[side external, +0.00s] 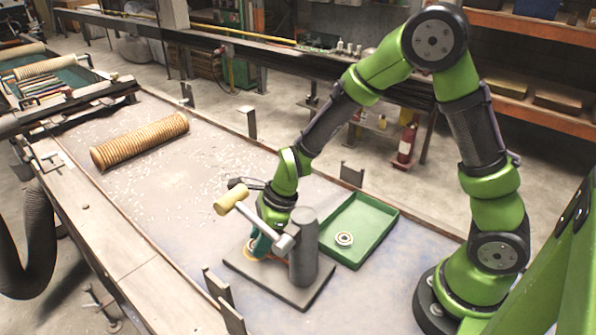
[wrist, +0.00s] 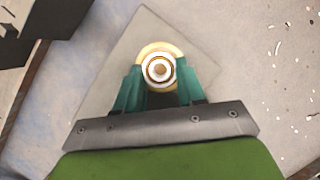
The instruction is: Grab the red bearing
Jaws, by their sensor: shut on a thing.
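My gripper (side external: 259,247) reaches down at the press, its teal fingers low over the grey base plate (side external: 310,288). In the wrist view my gripper (wrist: 158,84) is shut on a round bearing (wrist: 160,56), one finger on each side. The bearing shows a cream-yellow outer ring, a pale inner ring and a brownish centre; no clear red shows. Behind it lies the grey plate (wrist: 203,38). In the side view only an orange-tan edge shows under the fingers. I cannot tell whether the bearing touches the plate.
The press has a dark upright column (side external: 303,250) and a lever with a tan handle (side external: 233,199), close beside my gripper. A green tray (side external: 372,222) to the right holds a silver bearing (side external: 344,239). A ribbed tan tube (side external: 140,141) lies at the far left. Mid-table is clear apart from flecks.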

